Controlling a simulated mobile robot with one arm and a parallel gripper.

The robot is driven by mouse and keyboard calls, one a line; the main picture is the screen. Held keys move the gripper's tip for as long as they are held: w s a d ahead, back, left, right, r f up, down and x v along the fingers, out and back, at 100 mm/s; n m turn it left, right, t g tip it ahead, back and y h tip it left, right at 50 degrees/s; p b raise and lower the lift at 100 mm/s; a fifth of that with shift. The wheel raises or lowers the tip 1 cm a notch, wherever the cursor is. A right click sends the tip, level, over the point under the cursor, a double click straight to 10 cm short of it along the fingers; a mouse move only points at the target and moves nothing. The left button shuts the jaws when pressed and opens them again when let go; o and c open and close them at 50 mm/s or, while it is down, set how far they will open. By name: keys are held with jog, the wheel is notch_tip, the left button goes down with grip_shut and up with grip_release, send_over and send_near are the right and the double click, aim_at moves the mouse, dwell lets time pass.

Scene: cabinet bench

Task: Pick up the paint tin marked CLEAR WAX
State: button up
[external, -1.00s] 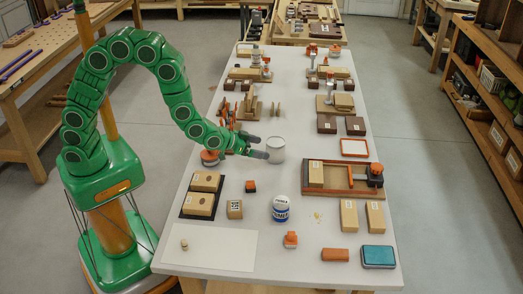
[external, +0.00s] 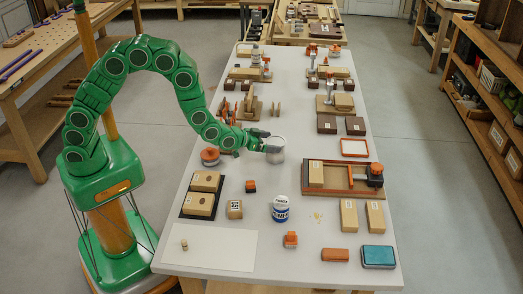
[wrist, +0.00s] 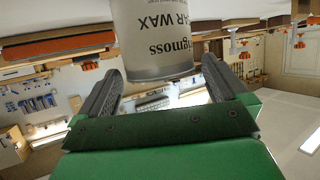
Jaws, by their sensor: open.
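The grey-white paint tin (external: 279,155) stands upright on the white bench, left of its middle. In the wrist view the tin (wrist: 155,40) appears upside down, and part of its label reads "AR WAX". My gripper (external: 268,142) is open at the tin, with its fingers level with the tin's side. In the wrist view the gripper's fingers (wrist: 161,75) lie to the left and right of the tin, with a gap showing at the right. I cannot tell how deep the tin sits between them. A second tin, white and blue and labelled PRIMER (external: 280,210), stands nearer the front.
The bench around the tin's right side is clear.

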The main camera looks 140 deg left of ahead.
aim_at(274, 142)
jog(key=shift+x, duration=1.6)
jog(key=shift+r, duration=0.1)
jog(key=shift+c, duration=0.5)
jog(key=c, duration=1)
